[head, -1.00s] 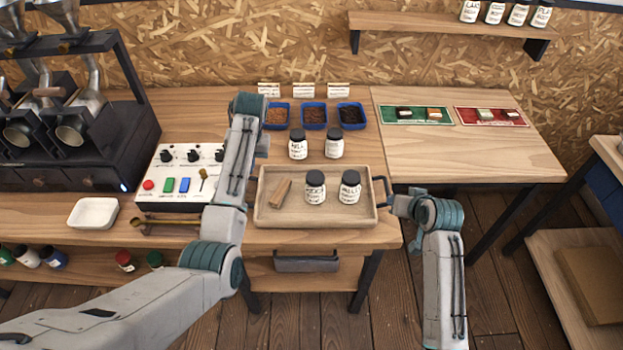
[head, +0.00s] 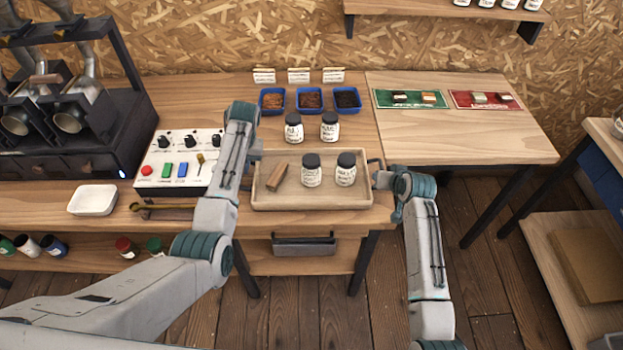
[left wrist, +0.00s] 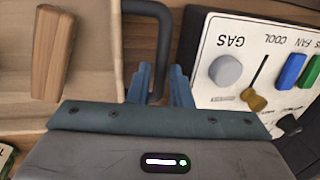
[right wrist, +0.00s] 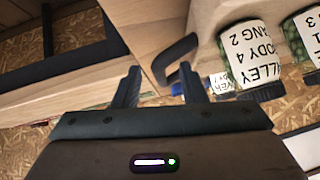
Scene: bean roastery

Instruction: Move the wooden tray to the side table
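The wooden tray (head: 330,198) lies on the workbench and holds a wooden block (head: 277,177) and two black-lidded, labelled jars (head: 312,172) (head: 345,170). It has a dark handle at each end. In the left wrist view, the left handle (left wrist: 150,9) runs down between the fingers of my left gripper (left wrist: 162,72), which look closed around it. My left arm mostly hides this grip in the head view. In the right wrist view, my right gripper (right wrist: 160,76) is open, and the right handle (right wrist: 174,52) lies close to its right finger.
Two jars (head: 293,129) (head: 329,127) and blue bean trays (head: 310,99) stand behind the tray. A control panel (head: 160,176) is at its left. A wooden table (head: 450,146) with green and red mats adjoins at right. Another piece of furniture (head: 555,229) is at far right.

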